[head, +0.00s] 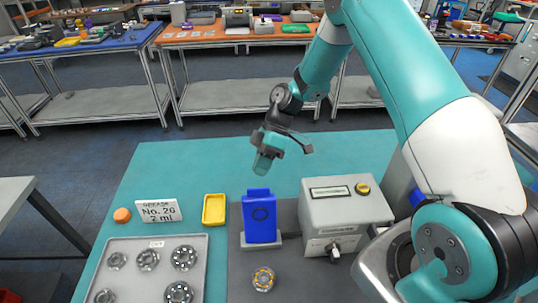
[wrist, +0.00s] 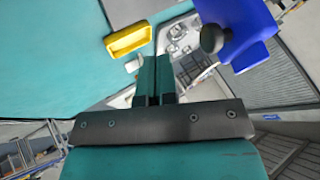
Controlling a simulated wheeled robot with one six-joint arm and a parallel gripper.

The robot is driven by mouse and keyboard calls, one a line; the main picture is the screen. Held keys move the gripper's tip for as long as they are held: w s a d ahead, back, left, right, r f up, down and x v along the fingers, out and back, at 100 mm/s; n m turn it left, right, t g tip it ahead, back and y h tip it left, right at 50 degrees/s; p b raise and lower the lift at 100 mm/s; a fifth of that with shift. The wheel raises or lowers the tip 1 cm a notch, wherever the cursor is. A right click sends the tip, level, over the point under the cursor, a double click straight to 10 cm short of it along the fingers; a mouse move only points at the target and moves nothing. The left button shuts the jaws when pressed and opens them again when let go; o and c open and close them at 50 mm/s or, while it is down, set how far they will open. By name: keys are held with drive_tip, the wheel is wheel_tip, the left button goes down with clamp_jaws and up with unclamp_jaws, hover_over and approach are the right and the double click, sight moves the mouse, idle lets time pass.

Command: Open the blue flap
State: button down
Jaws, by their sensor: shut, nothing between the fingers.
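The blue flap (head: 259,222) is an upright blue panel with a dark round mark on its face.
A grey box (head: 345,208) with a yellow button and a dark knob stands right of the flap. One bearing (head: 263,279) lies in front. The teal tabletop behind is clear.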

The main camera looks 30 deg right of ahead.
sight(259, 212)
drive_tip(key=shift+s+a+f+p, duration=0.1)
drive_tip(key=shift+s+a+p, duration=0.1)
drive_tip(key=shift+s+a, duration=0.35)
drive_tip(key=shift+s+a+f+p, duration=0.15)
drive_tip(key=shift+s+a, duration=0.1)
drive_tip(key=shift+s, duration=0.6)
drive_tip(key=shift+s+a+p, duration=0.2)
drive_tip(key=shift+s+a, duration=0.2)
drive_tip(key=shift+s, duration=0.3)
drive_tip(key=shift+s, duration=0.1)
drive_tip(key=shift+s+a+r+b, duration=0.2)
drive_tip(key=shift+s+r+b, duration=0.05)
drive_tip(key=shift+s+r, duration=0.25)
drive_tip(key=shift+s+a+r+b, duration=0.2)
drive_tip(key=shift+s+r+b, duration=0.05)
drive_tip(key=shift+s+r, duration=0.2)
drive_tip(key=shift+f, duration=0.1)
